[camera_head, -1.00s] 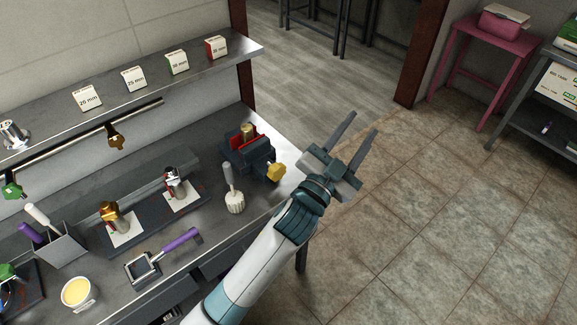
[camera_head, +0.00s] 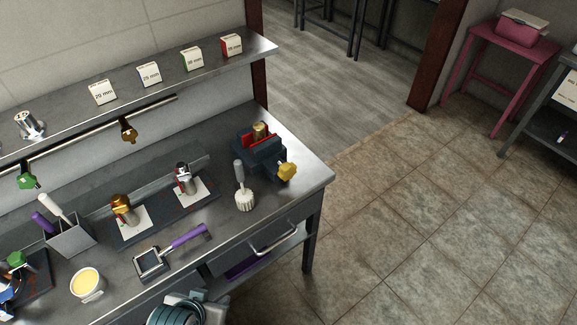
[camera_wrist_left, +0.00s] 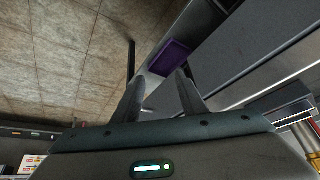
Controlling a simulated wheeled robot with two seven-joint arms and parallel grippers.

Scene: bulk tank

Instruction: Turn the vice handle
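The vice (camera_head: 258,160) stands at the right end of the steel bench. It has a dark blue body and red jaw faces, with a brass cylinder (camera_head: 260,131) standing between the jaws. Its handle shows as a yellow knob (camera_head: 287,172) on the side facing the bench's right edge. Part of my left wrist shows at the bottom edge of the head view, in front of the bench and well away from the vice; its fingertips are out of that picture. In the left wrist view my left gripper (camera_wrist_left: 159,95) has its fingers apart with nothing between them. My right gripper is not in view.
A white-headed brush (camera_head: 243,190) stands just left of the vice. A purple-handled tool (camera_head: 175,246), fittings on a dark mat and a yellow-filled cup (camera_head: 87,284) lie farther left. A drawer handle (camera_head: 274,238) juts from the bench front. The tiled floor to the right is clear.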

